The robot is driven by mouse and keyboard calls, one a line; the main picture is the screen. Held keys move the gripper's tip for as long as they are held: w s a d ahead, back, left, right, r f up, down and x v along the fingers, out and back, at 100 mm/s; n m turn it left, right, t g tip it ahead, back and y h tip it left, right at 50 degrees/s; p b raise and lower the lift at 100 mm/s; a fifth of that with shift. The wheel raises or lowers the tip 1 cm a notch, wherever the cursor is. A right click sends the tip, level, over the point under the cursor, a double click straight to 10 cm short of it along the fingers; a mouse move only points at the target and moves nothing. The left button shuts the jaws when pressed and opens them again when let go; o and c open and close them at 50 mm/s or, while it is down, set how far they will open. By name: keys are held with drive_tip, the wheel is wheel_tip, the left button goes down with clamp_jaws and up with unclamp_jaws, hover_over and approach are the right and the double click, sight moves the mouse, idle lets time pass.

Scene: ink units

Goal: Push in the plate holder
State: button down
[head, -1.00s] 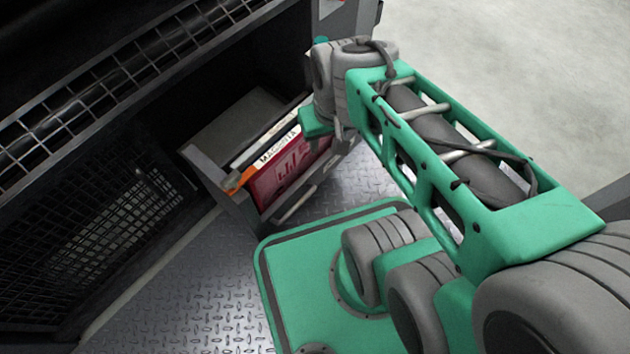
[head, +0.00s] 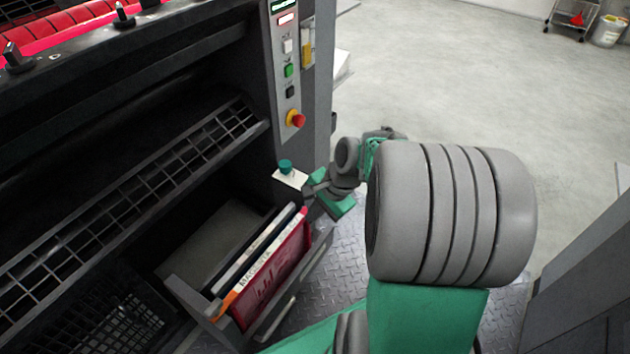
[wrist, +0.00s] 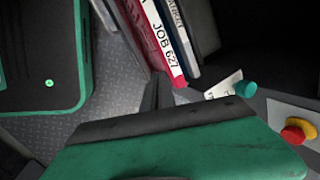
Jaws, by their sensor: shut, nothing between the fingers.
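The grey plate holder (head: 188,298) stands out from the lower opening of the dark machine, like a pulled-out drawer. Upright plates stand in it: a magenta-red plate (head: 277,275) with a white label strip reading "MAGENTA", and an orange tab at the near end. My gripper (head: 311,212) is at the holder's far right end, beside the plates. In the wrist view my dark fingers (wrist: 156,92) are together and empty, close to the end of the red plate (wrist: 155,40) labelled "JOB 627". I cannot tell whether they touch it.
A teal knob (head: 285,166) on a white tag sits just behind my gripper. A control column (head: 287,75) with a red-and-yellow stop button (head: 296,119) rises above it. A wire mesh guard (head: 150,185) crosses the machine. Open grey floor (head: 450,90) lies to the right.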

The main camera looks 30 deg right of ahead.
drive_tip(key=w+d+r+m+t+y+p, duration=0.15)
drive_tip(key=d+m+t+p, duration=0.35)
drive_tip(key=d+m, duration=0.9)
drive_tip(key=w+a+f+m+b, duration=0.1)
drive_tip(key=w+a+f+b, duration=0.4)
drive_tip(key=w, duration=0.4)
drive_tip(key=shift+w+a+f+m+b, duration=0.2)
drive_tip(key=shift+a+f+m+b, duration=0.15)
drive_tip(key=shift+a+f, duration=0.65)
drive_tip(key=shift+a+r, duration=0.2)
drive_tip(key=shift+r, duration=0.05)
